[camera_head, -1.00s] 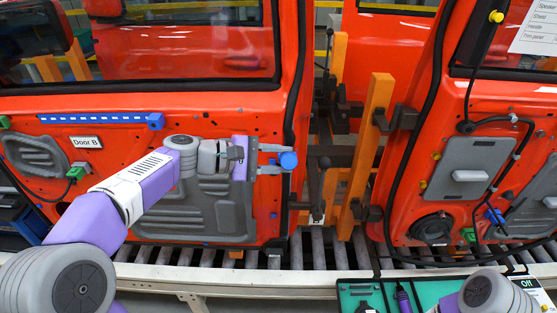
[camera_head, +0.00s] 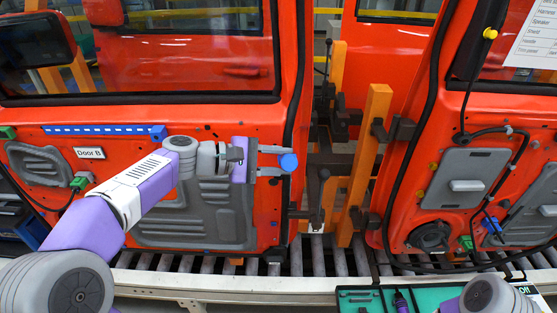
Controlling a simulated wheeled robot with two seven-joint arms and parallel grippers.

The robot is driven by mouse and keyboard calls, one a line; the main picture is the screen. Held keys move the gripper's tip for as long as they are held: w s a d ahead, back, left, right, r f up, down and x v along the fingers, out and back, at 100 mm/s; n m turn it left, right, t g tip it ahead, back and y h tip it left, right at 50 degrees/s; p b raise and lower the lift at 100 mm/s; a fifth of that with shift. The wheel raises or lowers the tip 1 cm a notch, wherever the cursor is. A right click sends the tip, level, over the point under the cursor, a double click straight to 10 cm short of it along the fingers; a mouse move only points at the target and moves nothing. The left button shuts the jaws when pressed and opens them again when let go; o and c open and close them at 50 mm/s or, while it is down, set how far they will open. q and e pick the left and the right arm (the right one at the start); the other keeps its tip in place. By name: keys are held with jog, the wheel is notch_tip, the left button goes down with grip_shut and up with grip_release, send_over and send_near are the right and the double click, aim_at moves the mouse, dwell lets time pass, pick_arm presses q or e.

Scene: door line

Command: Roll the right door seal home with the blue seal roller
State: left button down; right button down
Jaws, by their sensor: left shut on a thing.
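My left gripper (camera_head: 264,161) is shut on the blue seal roller (camera_head: 288,162), whose round blue end shows beyond the fingertips. It is in front of the right edge of the left red door, labelled Door B (camera_head: 90,153). The black seal (camera_head: 298,105) of this door runs down its right edge, just behind and beside the roller. I cannot tell whether the roller touches it. The red door at the right (camera_head: 470,130) has its own black seal (camera_head: 430,100) along its left edge, well apart from the roller. My right gripper is not in view.
Orange posts (camera_head: 372,140) with dark clamps stand between the doors. A roller conveyor (camera_head: 300,260) runs below them. A green tray (camera_head: 350,300) with tools lies at the bottom right. Cables (camera_head: 518,150) hang on the right door.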

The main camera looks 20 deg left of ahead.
pick_arm(q)
jog(key=s+d+b, duration=0.4)
jog(key=s, duration=1)
dwell(0.5)
jog(key=shift+s+d, duration=0.1)
